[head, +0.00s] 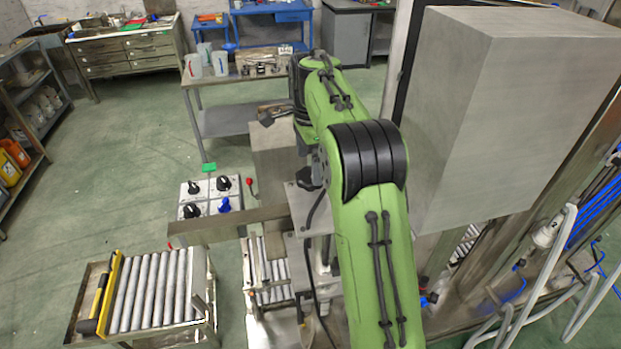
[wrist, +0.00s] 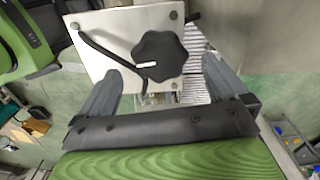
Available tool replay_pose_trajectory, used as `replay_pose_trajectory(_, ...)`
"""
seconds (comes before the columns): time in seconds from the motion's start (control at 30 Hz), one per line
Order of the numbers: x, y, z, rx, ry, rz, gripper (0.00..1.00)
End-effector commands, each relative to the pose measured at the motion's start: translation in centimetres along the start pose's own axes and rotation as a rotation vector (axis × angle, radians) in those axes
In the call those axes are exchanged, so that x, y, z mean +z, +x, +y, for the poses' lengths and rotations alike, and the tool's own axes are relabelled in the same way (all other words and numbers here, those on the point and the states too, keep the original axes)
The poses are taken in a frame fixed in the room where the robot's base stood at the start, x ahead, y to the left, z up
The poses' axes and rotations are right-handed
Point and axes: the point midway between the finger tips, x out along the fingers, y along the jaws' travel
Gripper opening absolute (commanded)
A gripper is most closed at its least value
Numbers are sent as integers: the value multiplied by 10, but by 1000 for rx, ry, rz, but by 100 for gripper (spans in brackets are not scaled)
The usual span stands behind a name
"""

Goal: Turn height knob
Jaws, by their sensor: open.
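In the wrist view, a black lobed knob (wrist: 160,56) with a white mark sits on a square metal plate (wrist: 108,28) with bolts at its corners. I cannot read any label that names it as the height knob. My gripper (wrist: 160,70) is open, with one grey finger to the lower left of the knob and the other to its right. The fingers look apart from the knob; the depth gap is hard to tell. A thin black lever (wrist: 100,48) crosses the plate beside the knob. In the head view, my green arm hides much of the machine, and the fingers are not clear.
In the head view, a control panel (head: 211,197) carries several knobs and a red-tipped lever (head: 250,187). A roller conveyor (head: 153,290) stands at lower left. A large grey cabinet (head: 500,110) stands close on my arm's right. The green floor at left is open.

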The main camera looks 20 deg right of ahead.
Motion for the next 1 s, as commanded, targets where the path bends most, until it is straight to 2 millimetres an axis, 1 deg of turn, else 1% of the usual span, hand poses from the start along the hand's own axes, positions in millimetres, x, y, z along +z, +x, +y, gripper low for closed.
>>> replay_pose_trajectory(0.03, 0, 12, 1, 3, -1, -1, 100)
replay_pose_trajectory(0.1, 0, 23, 1, 2, -1, 0, 100)
replay_pose_trajectory(0.2, 0, 33, 0, 0, -1, 0, 100)
replay_pose_trajectory(0.3, 0, 36, 0, -1, -1, 0, 100)
replay_pose_trajectory(0.5, 0, 36, 0, -1, -1, 0, 100)
replay_pose_trajectory(0.87, 0, 35, 0, -1, -1, 0, 45)
replay_pose_trajectory(1.0, 0, 35, 0, -1, -6, 0, 44)
